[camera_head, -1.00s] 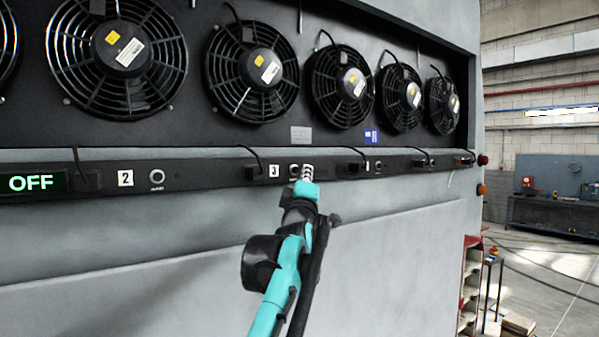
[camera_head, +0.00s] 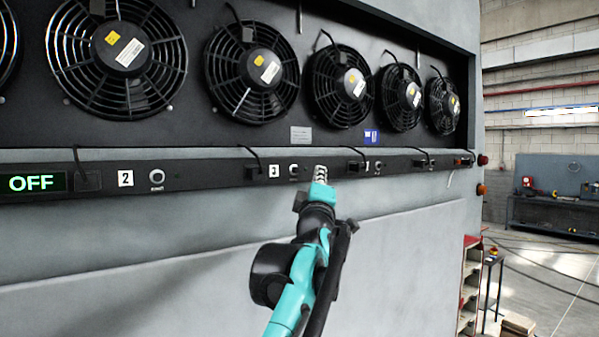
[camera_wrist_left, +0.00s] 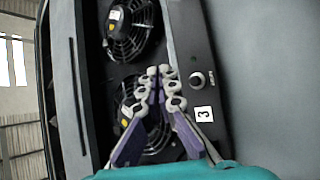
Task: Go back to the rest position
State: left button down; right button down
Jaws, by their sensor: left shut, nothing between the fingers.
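My left gripper (camera_head: 321,174) is shut and empty in the head view, just in front of the black control strip (camera_head: 210,174), right of the number 3 label (camera_head: 274,171). Its teal and black arm comes up from below. A round button (camera_head: 294,170) shows just left of the fingertips. In the left wrist view the fingers (camera_wrist_left: 161,78) meet at their tips before the fans, with a button (camera_wrist_left: 197,79) and the number 3 label (camera_wrist_left: 204,114) to their right. The fingertips appear apart from the strip. My right gripper is not in view.
Several caged fans (camera_head: 252,70) sit in the recess above the strip. A green OFF display (camera_head: 32,183) is at the left. A red shelf (camera_head: 470,285) and a small stand (camera_head: 490,290) stand at the right. A workbench (camera_head: 555,212) is farther back, with open floor before it.

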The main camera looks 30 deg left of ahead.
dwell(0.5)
pick_arm(q)
jog(key=s+d+f+m+g+h+b, duration=0.25)
jog(key=d+f+m+b, duration=0.2)
jog(key=f, duration=1.05)
jog(key=s+d+f+m+g+h+b, duration=0.15)
jog(key=d+f+m+h+b, duration=0.35)
jog(key=f, duration=1.1)
jog(key=s+d+f+m+g+h+b, duration=0.1)
jog(key=s+d+f+m+h+b, duration=0.4)
jog(key=f, duration=1)
jog(key=s+d+f+m+g+b, duration=0.1)
jog(key=s+f+b, duration=0.3)
jog(key=f, duration=0.9)
jog(key=s+d+f+m+g+y+b, duration=0.1)
jog(key=s+f+g+b, duration=0.3)
jog(key=s+f, duration=0.4)
jog(key=s+d+f+m+g+b, duration=0.3)
jog(key=s+f+b, duration=0.2)
jog(key=f, duration=1.5)
jog(key=shift+s+y+b, duration=0.3)
jog(key=shift+s+y, duration=0.05)
jog(key=shift+s, duration=0.35)
